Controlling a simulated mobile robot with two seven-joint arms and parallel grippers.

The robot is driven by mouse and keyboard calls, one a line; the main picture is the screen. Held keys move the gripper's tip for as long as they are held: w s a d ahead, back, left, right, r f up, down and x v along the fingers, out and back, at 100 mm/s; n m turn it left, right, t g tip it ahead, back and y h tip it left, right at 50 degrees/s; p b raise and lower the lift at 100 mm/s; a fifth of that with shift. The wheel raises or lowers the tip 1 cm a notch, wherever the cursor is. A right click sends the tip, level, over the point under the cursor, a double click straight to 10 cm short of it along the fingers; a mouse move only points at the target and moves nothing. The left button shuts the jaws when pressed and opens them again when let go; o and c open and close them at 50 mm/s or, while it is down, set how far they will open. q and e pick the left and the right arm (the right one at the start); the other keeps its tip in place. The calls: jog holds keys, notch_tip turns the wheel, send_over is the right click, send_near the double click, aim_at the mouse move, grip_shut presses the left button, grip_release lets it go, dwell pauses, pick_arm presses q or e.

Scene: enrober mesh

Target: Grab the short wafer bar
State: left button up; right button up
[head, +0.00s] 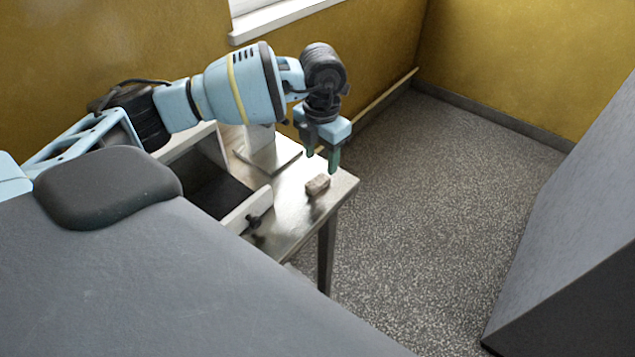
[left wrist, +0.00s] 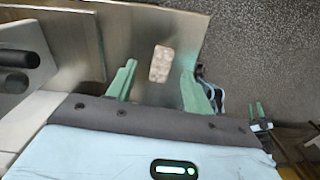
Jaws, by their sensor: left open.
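The short wafer bar (head: 317,184) is a small brown-pink block lying on the metal table near its right corner. In the left wrist view the bar (left wrist: 160,64) shows whole, in the gap between the fingers as seen from there. My left gripper (head: 322,163) points down just above the bar in the head view. Its two green fingers (left wrist: 159,73) are apart with nothing held between them. At the right of the left wrist view a small pair of green prongs on a pale body, seemingly my right gripper (left wrist: 257,110), shows too small to read.
The metal table (head: 290,225) ends just right of the bar, with speckled floor (head: 430,200) beyond. A pale-walled dark bay (head: 212,192) with a black knob (head: 253,221) lies left of the bar. A large grey block (head: 575,230) stands at the right.

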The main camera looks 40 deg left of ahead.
aim_at(323, 177)
pick_arm(q)
jog(key=shift+d+f, duration=0.15)
jog(key=shift+f, duration=1.15)
jog(key=shift+d+f, duration=0.1)
jog(key=shift+f, duration=1.2)
jog(key=shift+c, duration=0.4)
jog(key=c, duration=0.8)
jog(key=shift+r, duration=0.1)
jog(key=shift+w+r, duration=0.1)
jog(key=shift+r, duration=0.75)
jog(key=shift+s+d+r, duration=0.1)
jog(key=shift+d+r, duration=0.05)
jog(key=shift+r, duration=0.35)
jog(key=shift+s+d+r, duration=0.1)
jog(key=shift+r, duration=0.35)
jog(key=s+d, duration=0.3)
jog(key=d, duration=0.1)
jog(key=s+d+r, duration=0.1)
jog(key=s+d, duration=0.2)
jog(key=s, duration=0.1)
jog(key=s+d, duration=0.3)
jog(key=d, duration=0.1)
jog(key=shift+s+d+r, duration=0.15)
jog(key=shift+d, duration=0.15)
